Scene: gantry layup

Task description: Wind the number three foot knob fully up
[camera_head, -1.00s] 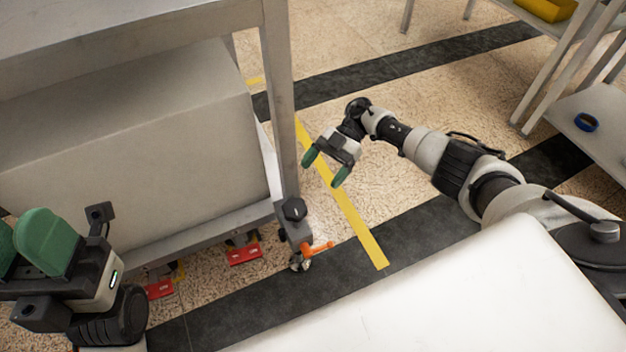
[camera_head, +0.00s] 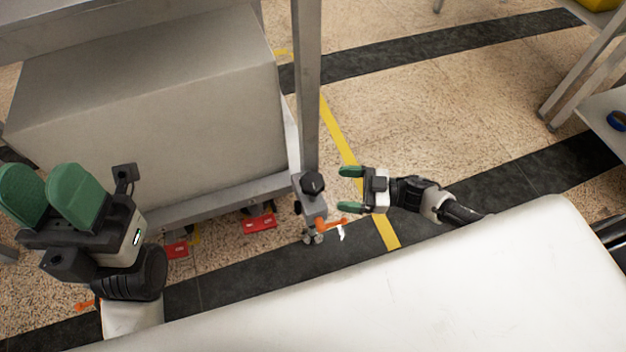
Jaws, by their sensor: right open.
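A black foot knob (camera_head: 313,183) sits on top of a grey foot bracket at the bottom of the metal table's corner leg (camera_head: 307,90). An orange lever (camera_head: 331,224) and a small caster are below it. I cannot read any number on the knob. My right gripper (camera_head: 350,190) is open and empty, just right of the knob. Its two green-tipped fingers point left towards the bracket, with a small gap between them and the knob. My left gripper (camera_head: 48,196) is at the left, in front of the table, with its green finger pads apart and nothing visible between them.
A large grey box (camera_head: 150,110) fills the space under the table. Red pedals (camera_head: 259,222) show under the lower rail. A yellow floor line (camera_head: 338,130) runs behind my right gripper. A shelf with a blue ring (camera_head: 618,120) stands at the right. Speckled floor between is clear.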

